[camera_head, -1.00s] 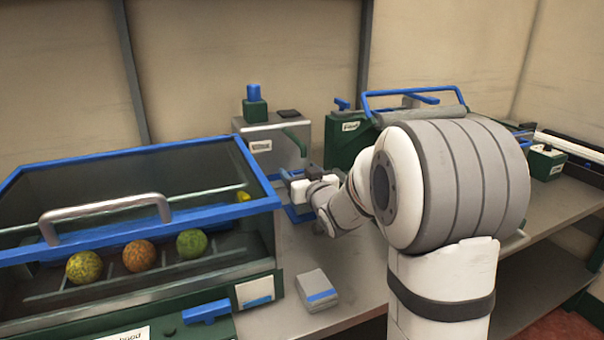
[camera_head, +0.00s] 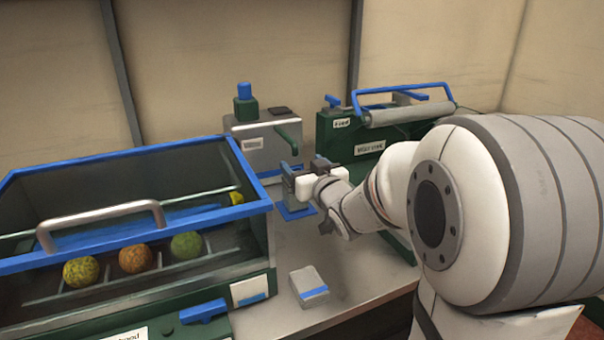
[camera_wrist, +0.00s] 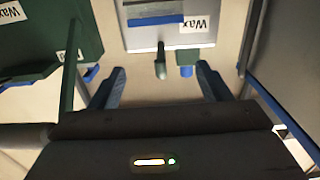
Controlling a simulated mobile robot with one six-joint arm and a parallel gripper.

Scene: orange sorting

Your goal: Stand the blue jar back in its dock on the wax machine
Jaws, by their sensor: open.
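The wax machine (camera_head: 262,148) is a light grey box at the back, with a green spout (camera_head: 289,136) on its front. It shows upside down in the wrist view (camera_wrist: 205,42), straight past my fingertips. A low blue dock-like ledge (camera_head: 283,171) lies at its foot. My gripper (camera_head: 302,172) is in front of the machine, apart from it. In the wrist view its two blue-grey fingers (camera_wrist: 160,83) stand wide apart with nothing between them. I cannot make out the blue jar for certain. A blue mat (camera_head: 297,212) lies below my gripper, partly hidden.
A blue-capped green part (camera_head: 245,103) stands on the machine's top. A glass-sided case with a blue frame (camera_head: 70,258) and several fruits fills the left. A green machine with a roller (camera_head: 345,150) stands right. A small grey block (camera_head: 309,285) lies near the front edge.

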